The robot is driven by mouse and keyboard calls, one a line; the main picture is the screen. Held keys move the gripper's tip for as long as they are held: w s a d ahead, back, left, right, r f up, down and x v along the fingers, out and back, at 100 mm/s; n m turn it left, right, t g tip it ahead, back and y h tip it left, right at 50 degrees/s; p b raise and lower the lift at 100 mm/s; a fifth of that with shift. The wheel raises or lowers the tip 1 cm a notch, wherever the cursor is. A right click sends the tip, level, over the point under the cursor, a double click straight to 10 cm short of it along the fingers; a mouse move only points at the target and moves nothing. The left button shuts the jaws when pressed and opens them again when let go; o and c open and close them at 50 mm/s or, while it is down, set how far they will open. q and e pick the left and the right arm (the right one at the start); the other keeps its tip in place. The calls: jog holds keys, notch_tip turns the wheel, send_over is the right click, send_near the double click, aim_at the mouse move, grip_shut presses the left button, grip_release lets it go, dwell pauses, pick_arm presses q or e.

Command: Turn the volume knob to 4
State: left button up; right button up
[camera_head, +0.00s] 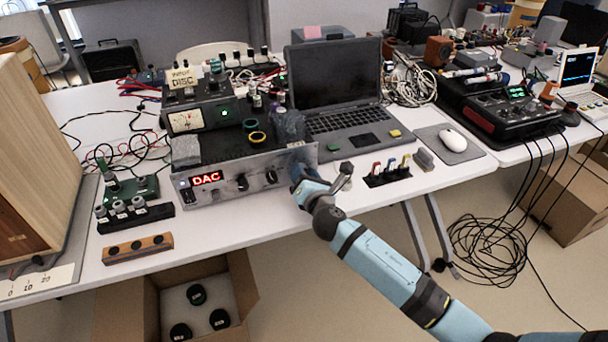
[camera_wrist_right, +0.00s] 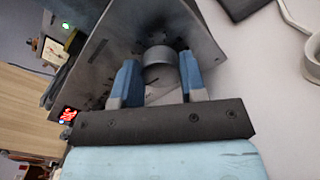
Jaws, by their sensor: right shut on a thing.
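The amplifier (camera_head: 220,190) has a silver front panel with a red display reading DAC (camera_head: 207,178) and two small dark knobs (camera_head: 257,180). My right gripper (camera_head: 299,172) is at the right end of this panel. In the right wrist view the large round grey volume knob (camera_wrist_right: 160,66) sits between the two blue fingers of my right gripper (camera_wrist_right: 159,76), which are shut on it from both sides. In the head view the gripper hides this knob. Its scale and pointer cannot be read. My left gripper is not in view.
A laptop (camera_head: 335,80) stands behind and right of the amplifier. A meter unit (camera_head: 200,110) and tape rolls (camera_head: 257,137) sit on top of it. A wooden speaker cabinet (camera_head: 40,160) stands at the left. Small colored clips (camera_head: 390,168) lie right of my gripper.

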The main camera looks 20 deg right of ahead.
jog(key=m, duration=0.6)
jog(key=shift+f+m, duration=0.1)
jog(key=shift+m, duration=0.2)
jog(key=m, duration=0.3)
jog(key=shift+m, duration=0.3)
jog(key=shift+d+m, duration=0.1)
jog(key=shift+m, duration=0.4)
jog(key=o, duration=0.9)
jog(key=shift+o, duration=0.2)
jog(key=shift+s+f, duration=0.1)
